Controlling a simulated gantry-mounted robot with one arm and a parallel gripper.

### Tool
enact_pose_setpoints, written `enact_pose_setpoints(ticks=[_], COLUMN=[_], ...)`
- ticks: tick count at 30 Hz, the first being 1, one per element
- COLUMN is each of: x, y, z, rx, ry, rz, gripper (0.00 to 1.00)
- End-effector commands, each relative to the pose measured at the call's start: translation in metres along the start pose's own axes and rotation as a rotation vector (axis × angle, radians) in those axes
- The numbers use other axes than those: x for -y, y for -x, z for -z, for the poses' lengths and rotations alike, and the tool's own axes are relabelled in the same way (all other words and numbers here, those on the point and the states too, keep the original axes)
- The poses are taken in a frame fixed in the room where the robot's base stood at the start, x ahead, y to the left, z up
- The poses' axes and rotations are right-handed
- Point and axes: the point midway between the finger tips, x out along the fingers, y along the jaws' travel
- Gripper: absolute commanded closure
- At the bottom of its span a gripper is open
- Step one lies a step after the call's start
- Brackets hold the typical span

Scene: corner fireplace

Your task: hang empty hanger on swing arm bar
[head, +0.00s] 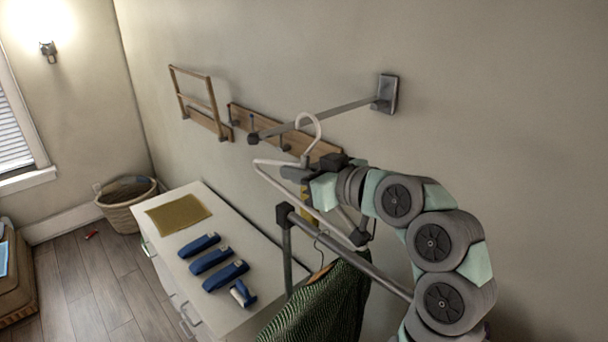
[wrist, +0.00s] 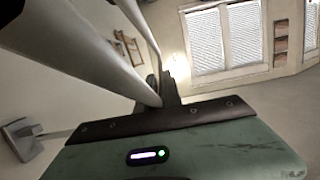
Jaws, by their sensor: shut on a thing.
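A white hanger (head: 285,188) is empty and held up in front of the wall. My gripper (head: 298,174) is shut on it just below its hook. The swing arm bar (head: 345,109) sticks out from a wall bracket to a dark end cap. The hanger's hook overlaps the bar in the head view; I cannot tell whether it is around the bar or in front of it. In the wrist view the hanger (wrist: 75,45) runs large and close across the upper left, above my gripper (wrist: 165,100). The fingertips are partly hidden.
A clothes rail (head: 345,250) with a dark green garment (head: 325,305) stands below my gripper. A wooden peg rail (head: 240,118) and a wooden rack (head: 195,100) are on the wall. A white dresser (head: 185,240) holds a tan mat (head: 178,214) and several blue items (head: 210,260).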

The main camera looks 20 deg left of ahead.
Motion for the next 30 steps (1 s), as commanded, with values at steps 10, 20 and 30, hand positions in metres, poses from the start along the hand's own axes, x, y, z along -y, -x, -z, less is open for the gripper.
enact_pose_setpoints(ticks=[10,20,30], x=[0.0,0.0,0.0], y=[-0.025,-0.047,-0.07], z=[0.005,0.006,-0.002], rx=[0.0,0.0,0.001], ry=[-0.001,0.001,-0.001], rz=[0.001,-0.001,-0.001], gripper=[1.0,1.0,1.0])
